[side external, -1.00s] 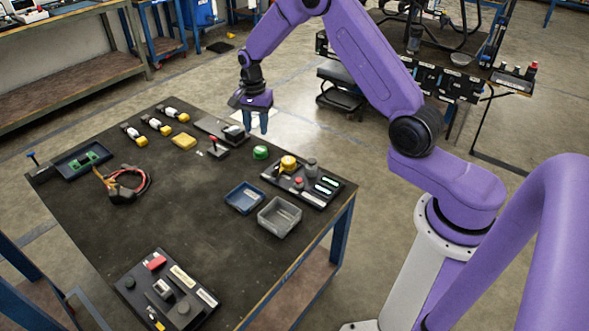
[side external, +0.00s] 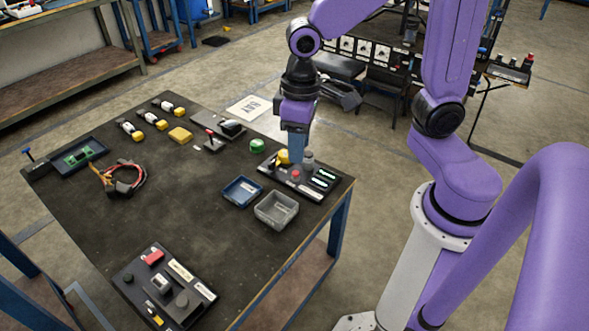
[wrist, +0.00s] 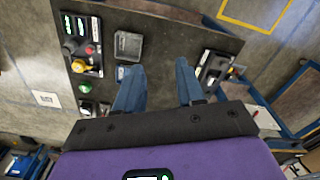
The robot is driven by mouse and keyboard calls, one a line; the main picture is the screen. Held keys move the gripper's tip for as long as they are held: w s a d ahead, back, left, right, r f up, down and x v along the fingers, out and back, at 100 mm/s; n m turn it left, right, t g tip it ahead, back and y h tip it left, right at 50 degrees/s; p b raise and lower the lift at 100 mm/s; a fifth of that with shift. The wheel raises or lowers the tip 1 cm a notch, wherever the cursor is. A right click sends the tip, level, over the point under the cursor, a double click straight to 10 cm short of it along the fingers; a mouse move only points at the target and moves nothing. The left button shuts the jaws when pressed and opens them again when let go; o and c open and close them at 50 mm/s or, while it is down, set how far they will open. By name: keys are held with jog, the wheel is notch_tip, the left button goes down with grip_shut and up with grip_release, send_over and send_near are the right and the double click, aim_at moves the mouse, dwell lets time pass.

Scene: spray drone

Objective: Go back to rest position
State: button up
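My gripper (side external: 297,158) points down at the right part of the table in the side view. In that view its blue fingers overlap the black panel (side external: 318,196) and partly cover its yellow knob (side external: 283,157). The height of the fingertips over the panel is hard to tell. In the wrist view my gripper (wrist: 158,85) has its two fingers wide apart with nothing between them. The wrist view also shows the panel (wrist: 93,27) and yellow knob (wrist: 78,66) to the left of the fingers.
The dark table (side external: 195,215) holds a blue tray (side external: 242,191), grey bin (side external: 276,211), green piece (side external: 257,146), yellow block (side external: 180,135), cable bundle (side external: 122,182) and front panel (side external: 165,285). The table's middle is clear. A cart (side external: 385,55) stands behind.

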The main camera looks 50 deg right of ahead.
jog(key=s+d+n, duration=0.4)
jog(key=s+n, duration=0.4)
jog(key=s, duration=0.5)
jog(key=shift+s+r, duration=0.3)
jog(key=shift+r, duration=0.05)
